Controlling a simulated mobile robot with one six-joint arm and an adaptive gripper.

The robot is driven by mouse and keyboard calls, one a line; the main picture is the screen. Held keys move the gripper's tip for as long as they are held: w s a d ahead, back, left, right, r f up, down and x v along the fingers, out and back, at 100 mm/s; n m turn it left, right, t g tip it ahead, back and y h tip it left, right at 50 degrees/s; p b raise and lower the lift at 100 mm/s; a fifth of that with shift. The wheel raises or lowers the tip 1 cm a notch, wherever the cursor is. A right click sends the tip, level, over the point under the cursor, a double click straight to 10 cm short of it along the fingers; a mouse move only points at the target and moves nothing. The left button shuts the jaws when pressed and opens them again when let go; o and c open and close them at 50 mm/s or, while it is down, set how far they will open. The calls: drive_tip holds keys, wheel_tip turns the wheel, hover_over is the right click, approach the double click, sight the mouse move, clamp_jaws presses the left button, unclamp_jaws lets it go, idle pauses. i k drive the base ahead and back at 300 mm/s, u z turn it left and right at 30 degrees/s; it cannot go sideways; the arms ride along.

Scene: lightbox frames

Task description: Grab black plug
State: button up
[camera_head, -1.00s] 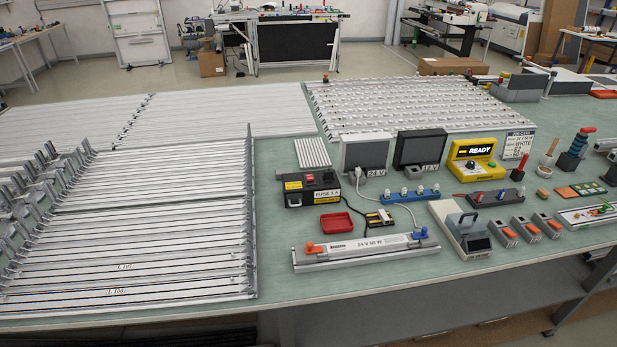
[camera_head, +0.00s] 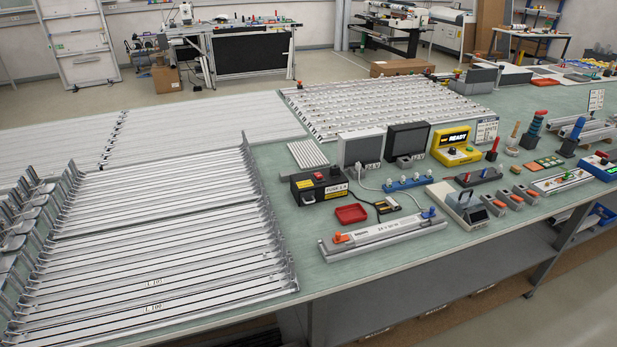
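No clearly separate black plug can be made out at this size. A short black cable (camera_head: 366,200) runs from the black fuse box (camera_head: 319,187) to a small black and yellow connector block (camera_head: 388,205), which may hold the plug. A white plug with a white cable (camera_head: 359,173) is at the front of the grey 24 V box (camera_head: 362,147). A dark box (camera_head: 408,140) stands beside it. My gripper is not in view.
On the green bench (camera_head: 310,237), a red tray (camera_head: 351,214) lies left of the connector block, and a long light bar (camera_head: 383,235) lies in front. A blue strip (camera_head: 408,183) is behind. Metal rails (camera_head: 160,240) fill the left. Bare bench lies between rails and devices.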

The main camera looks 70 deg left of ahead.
sight(334, 171)
drive_tip(key=k, duration=1.3)
drive_tip(key=u, duration=1.7)
drive_tip(key=i, duration=1.05)
drive_tip(key=u, duration=0.1)
